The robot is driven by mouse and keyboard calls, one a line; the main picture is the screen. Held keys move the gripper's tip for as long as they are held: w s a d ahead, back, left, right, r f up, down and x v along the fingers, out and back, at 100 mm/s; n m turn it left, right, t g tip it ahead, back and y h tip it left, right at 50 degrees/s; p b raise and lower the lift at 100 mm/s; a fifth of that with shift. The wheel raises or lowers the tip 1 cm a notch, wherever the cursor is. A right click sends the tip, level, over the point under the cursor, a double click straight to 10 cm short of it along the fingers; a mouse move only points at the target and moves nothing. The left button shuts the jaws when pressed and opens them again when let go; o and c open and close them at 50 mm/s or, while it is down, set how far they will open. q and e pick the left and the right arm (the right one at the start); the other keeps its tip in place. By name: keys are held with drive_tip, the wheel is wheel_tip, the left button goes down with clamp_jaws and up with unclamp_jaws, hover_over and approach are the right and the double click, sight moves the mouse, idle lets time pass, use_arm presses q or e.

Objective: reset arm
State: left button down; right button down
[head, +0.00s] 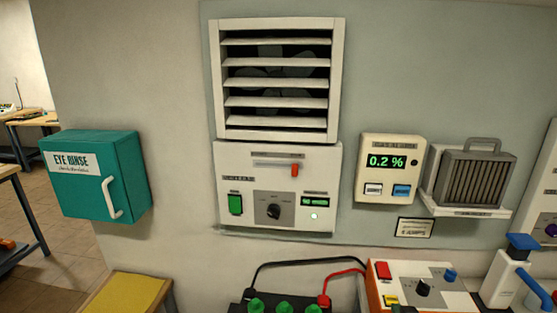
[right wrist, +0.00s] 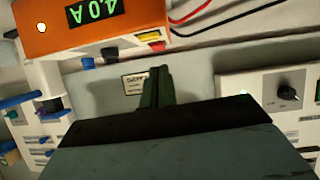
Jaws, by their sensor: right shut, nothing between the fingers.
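My right gripper (right wrist: 158,72) shows in the right wrist view as two dark green fingers side by side, shut with nothing between them. The fingers point toward the wall, near a small label plate (right wrist: 134,82). I cannot make out either gripper in the head view. My left gripper is in neither view.
A vent panel (head: 228,158) with knob and lever is on the wall, beside a 0.2 % meter (head: 391,140) and a shelved filter (head: 470,180). Below stand an orange-sided charger (head: 410,270) and a battery (head: 262,306) with cables. A teal eye-rinse box (head: 75,200) hangs left.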

drive_tip(key=s+a+n+g+y, duration=0.1)
drive_tip(key=s+a+g, duration=0.2)
drive_tip(key=s, duration=0.6)
drive_tip(key=s+a+n+g+y, duration=0.1)
drive_tip(key=s+a+n+g, duration=0.15)
drive_tip(key=s, duration=0.75)
drive_tip(key=s+a+g+y, duration=0.1)
drive_tip(key=s+a+g, duration=0.25)
drive_tip(key=s, duration=0.55)
wheel_tip(320, 180, down, 34)
drive_tip(key=s+g+b, duration=0.1)
drive_tip(key=s+b, duration=0.2)
drive_tip(key=b, duration=0.5)
drive_tip(key=s+d+f+b, duration=0.1)
drive_tip(key=s+f+b, duration=0.2)
drive_tip(key=s+f, duration=0.5)
drive_tip(key=s+d+f+g+b, duration=0.1)
drive_tip(key=s+f+b, duration=0.3)
drive_tip(key=f, duration=0.9)
drive_tip(key=s+n, duration=0.1)
drive_tip(key=s, duration=0.2)
drive_tip(key=shift+s+d+f, duration=0.25)
drive_tip(key=shift+s+d, duration=0.1)
drive_tip(key=shift+s, duration=0.05)
